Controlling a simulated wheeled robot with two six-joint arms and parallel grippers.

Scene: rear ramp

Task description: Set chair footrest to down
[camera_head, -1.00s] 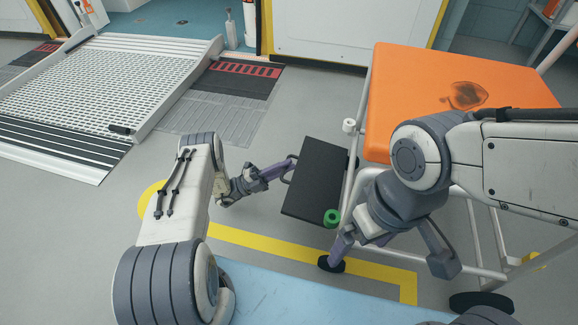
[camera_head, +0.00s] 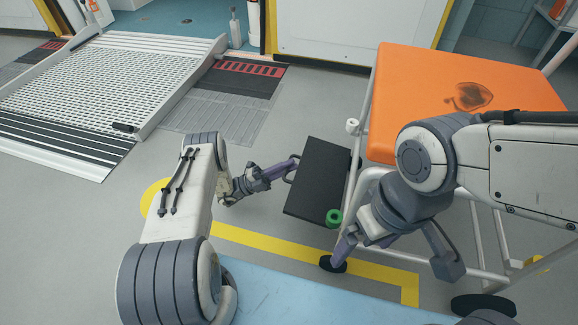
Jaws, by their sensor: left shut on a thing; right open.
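The chair has an orange seat (camera_head: 420,90) on a pale tube frame. Its footrest, a black flat plate (camera_head: 318,180), sticks out to the left of the frame and looks roughly level. A thin dark handle loop sits on the plate's left edge. My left gripper (camera_head: 292,168) is shut on this handle. My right gripper (camera_head: 345,246) is open and empty, beside the chair's lower front frame, close to the green knob (camera_head: 334,217). My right arm hides part of the chair frame.
A black caster (camera_head: 333,264) and a larger black wheel (camera_head: 482,304) stand on the floor under the chair. A metal ramp (camera_head: 105,80) lies at the upper left. A light blue surface (camera_head: 290,290) spans the bottom.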

